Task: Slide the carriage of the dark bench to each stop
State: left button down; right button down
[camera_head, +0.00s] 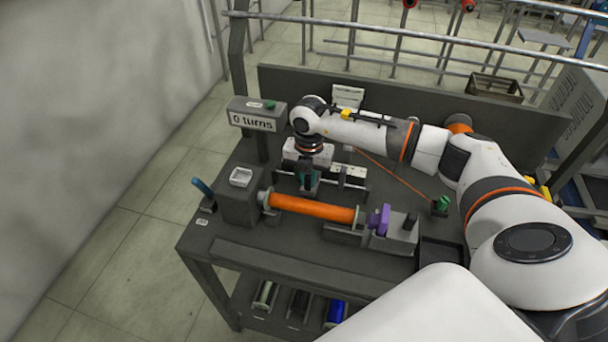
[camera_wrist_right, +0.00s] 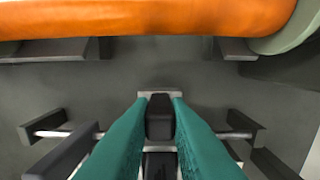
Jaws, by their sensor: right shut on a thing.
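My right gripper (camera_head: 308,182) reaches down to the carriage. Its teal fingers (camera_wrist_right: 160,122) are shut on the dark knob of the carriage. The fingers and arm hide part of the rail in the head view. My left gripper is not in view.
A display (camera_head: 252,121) reads "0 turns". A blue crank handle (camera_head: 202,187) is at the left, and a purple part (camera_head: 384,219) at the bobbin's right end. An orange strand (camera_head: 395,174) runs towards a green part (camera_head: 441,204). The lower shelf holds several spools.

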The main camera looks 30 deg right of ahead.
jog(key=s+d, duration=0.3)
jog(key=s, duration=0.1)
jog(key=shift+d, duration=0.25)
jog(key=c, duration=1.4)
grip_release()
jog(key=shift+o, duration=0.2)
notch_tip(320, 180, up, 12)
jog(key=b, duration=0.1)
